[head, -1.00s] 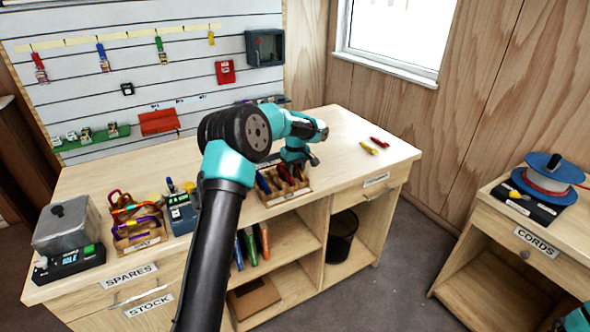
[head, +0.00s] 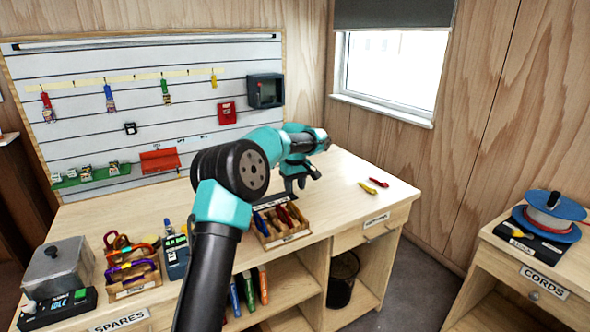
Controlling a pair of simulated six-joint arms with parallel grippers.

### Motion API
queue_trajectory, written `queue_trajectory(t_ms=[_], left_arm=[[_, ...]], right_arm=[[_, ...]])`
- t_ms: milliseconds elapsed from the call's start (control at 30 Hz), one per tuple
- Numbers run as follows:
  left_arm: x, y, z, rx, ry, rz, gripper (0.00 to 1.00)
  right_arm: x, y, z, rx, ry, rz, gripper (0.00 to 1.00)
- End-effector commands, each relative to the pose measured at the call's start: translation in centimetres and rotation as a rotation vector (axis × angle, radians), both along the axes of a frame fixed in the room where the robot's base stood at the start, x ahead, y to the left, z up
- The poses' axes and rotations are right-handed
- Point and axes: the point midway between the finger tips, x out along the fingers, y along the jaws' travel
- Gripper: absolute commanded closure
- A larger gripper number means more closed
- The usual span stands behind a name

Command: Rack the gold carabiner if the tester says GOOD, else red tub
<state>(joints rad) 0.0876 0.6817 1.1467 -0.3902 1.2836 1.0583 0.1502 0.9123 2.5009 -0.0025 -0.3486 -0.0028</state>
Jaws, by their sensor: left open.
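My left gripper (head: 301,184) is open and empty, fingers pointing down above the bench behind the wooden tool tray. The tester appears to be the black unit (head: 58,308) with a grey metal box at the bench's left end; its screen reads IDLE. A wooden crate (head: 133,280) beside it holds several coloured carabiners. A yellow-gold piece (head: 147,251) shows there, but I cannot tell if it is the gold carabiner. A red open tub (head: 160,161) is mounted low on the wall panel. My right gripper is not in view.
A wooden tray (head: 284,238) of coloured tools stands at the bench front. A small handheld device (head: 175,258) stands beside the crate. Yellow (head: 367,188) and red (head: 379,182) pieces lie on the right side. A cord reel (head: 549,213) is on the right cabinet. The bench's middle back is clear.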

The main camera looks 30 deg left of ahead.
Motion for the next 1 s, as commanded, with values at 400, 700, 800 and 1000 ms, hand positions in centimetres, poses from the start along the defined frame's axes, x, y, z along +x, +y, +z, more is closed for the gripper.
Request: queue_trajectory(t_ms=[400, 700, 800, 1000], left_arm=[[-0.1, -0.2, 6.3, 0.001, -0.001, 0.000, 0.58], [-0.1, -0.2, 6.7, 0.000, 0.000, 0.000, 0.58], [-0.1, -0.2, 6.7, 0.000, 0.000, 0.000, 0.58], [-0.1, -0.2, 6.6, 0.000, -0.001, -0.001, 0.58]], right_arm=[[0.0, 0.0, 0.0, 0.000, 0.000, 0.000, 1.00], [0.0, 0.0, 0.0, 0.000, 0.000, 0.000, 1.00], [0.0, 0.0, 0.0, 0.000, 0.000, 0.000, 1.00], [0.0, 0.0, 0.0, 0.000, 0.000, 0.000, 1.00]])
